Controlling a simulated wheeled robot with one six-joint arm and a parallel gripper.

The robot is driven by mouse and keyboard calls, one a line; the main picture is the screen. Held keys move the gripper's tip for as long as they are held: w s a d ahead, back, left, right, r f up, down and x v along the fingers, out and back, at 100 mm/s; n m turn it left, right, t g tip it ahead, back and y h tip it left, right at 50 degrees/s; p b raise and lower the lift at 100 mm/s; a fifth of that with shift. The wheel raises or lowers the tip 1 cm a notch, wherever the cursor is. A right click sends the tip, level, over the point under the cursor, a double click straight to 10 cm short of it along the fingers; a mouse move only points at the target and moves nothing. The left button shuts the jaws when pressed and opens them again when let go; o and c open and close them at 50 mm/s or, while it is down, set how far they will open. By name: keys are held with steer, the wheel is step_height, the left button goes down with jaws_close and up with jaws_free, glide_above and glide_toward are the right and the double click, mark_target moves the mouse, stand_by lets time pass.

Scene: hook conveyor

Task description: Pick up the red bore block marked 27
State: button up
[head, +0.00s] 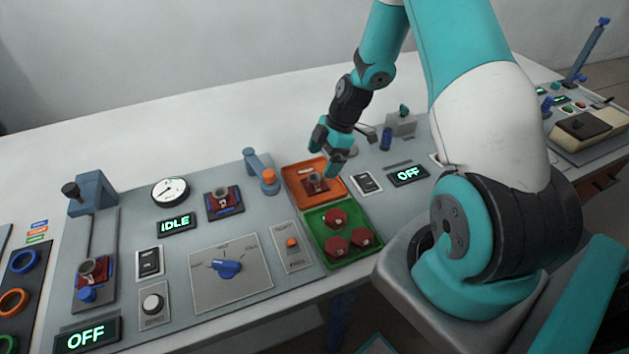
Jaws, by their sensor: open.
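A red block with a grey bore (316,184) sits in the orange tray (298,170) right of the panel's middle. A second red bore block (222,203) sits in a fixture left of it, with blue at its edge. A third red bore block (94,268) stands at the left, at the lower end of a grey slide. The marks on the blocks are too small to read surely, so I cannot tell which is 27. My gripper (328,160) is open and points down just above the orange tray, apart from the block in it.
A green tray (313,222) with three red hexagonal pieces adjoins the orange tray. A blue post with an orange knob (262,172) stands close left of the orange tray. A blue dial (227,268), a gauge (170,190) and lit displays cover the panel. The white surface behind is clear.

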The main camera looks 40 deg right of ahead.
mark_target(315, 177)
steer(key=shift+s+p+x, duration=0.1)
steer(key=shift+p+x, duration=0.45)
steer(key=shift+x, duration=1.1)
steer(key=shift+s+p+x, duration=0.15)
steer(key=shift+p+x, duration=0.4)
steer(key=shift+x, duration=1.1)
steer(key=c, duration=1.2)
steer(key=shift+r, duration=0.15)
